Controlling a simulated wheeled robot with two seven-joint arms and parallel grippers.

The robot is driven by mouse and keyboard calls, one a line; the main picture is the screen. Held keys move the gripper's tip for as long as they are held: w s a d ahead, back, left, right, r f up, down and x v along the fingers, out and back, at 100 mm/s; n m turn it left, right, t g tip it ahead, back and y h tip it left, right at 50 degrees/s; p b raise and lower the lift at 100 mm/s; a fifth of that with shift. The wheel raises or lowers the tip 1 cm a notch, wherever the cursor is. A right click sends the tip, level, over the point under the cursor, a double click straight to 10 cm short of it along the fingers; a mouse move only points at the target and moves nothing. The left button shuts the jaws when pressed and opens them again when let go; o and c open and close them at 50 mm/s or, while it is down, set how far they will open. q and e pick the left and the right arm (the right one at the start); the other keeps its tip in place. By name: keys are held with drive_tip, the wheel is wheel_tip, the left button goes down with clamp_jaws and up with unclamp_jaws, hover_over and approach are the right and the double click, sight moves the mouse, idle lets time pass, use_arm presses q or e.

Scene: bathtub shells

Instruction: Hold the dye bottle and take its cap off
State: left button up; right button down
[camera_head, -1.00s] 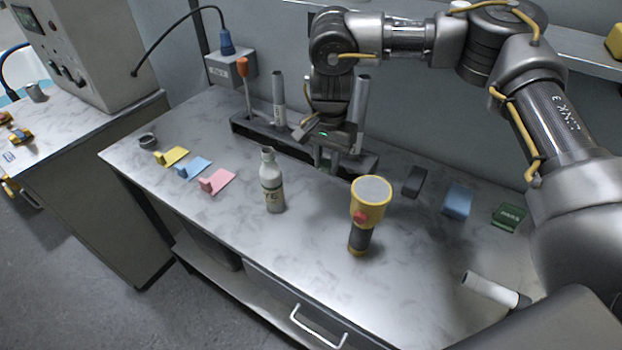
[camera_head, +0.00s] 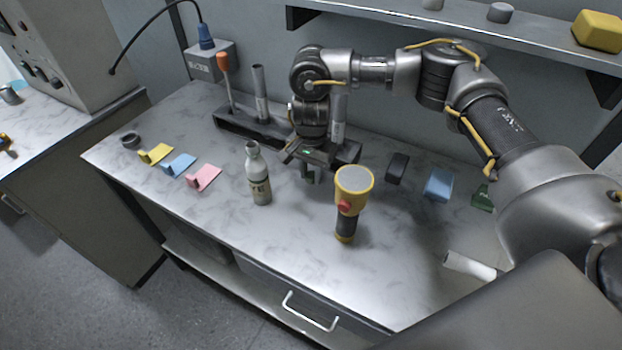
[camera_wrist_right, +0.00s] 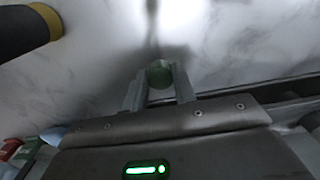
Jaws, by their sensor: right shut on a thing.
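The dye bottle (camera_head: 258,180) is a pale grey-white bottle with a dark-lettered label, standing upright on the marble-look bench. Its narrow neck shows no gripper on it. My right gripper (camera_head: 310,174) is to the right of the bottle and apart from it, low in front of the black rack. In the right wrist view its two fingers are shut on a small round greenish thing (camera_wrist_right: 159,74). It may be the bottle's cap, but I cannot tell for sure. My left gripper is not in view.
A yellow and black flashlight (camera_head: 349,200) stands upright right of the bottle. Yellow, blue and pink holders (camera_head: 203,177) lie to the left. The black rack (camera_head: 240,129) holds tubes and an orange-handled tool. Small blocks (camera_head: 439,185) and a white cylinder (camera_head: 468,265) lie right.

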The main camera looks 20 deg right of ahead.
sight(311, 175)
wheel_tip(311, 175, down, 3)
drive_tip(key=shift+f, duration=0.1)
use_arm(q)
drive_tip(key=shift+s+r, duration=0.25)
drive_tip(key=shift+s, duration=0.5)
use_arm(e)
drive_tip(key=shift+f, duration=0.15)
drive_tip(key=c, duration=1.1)
unclamp_jaws()
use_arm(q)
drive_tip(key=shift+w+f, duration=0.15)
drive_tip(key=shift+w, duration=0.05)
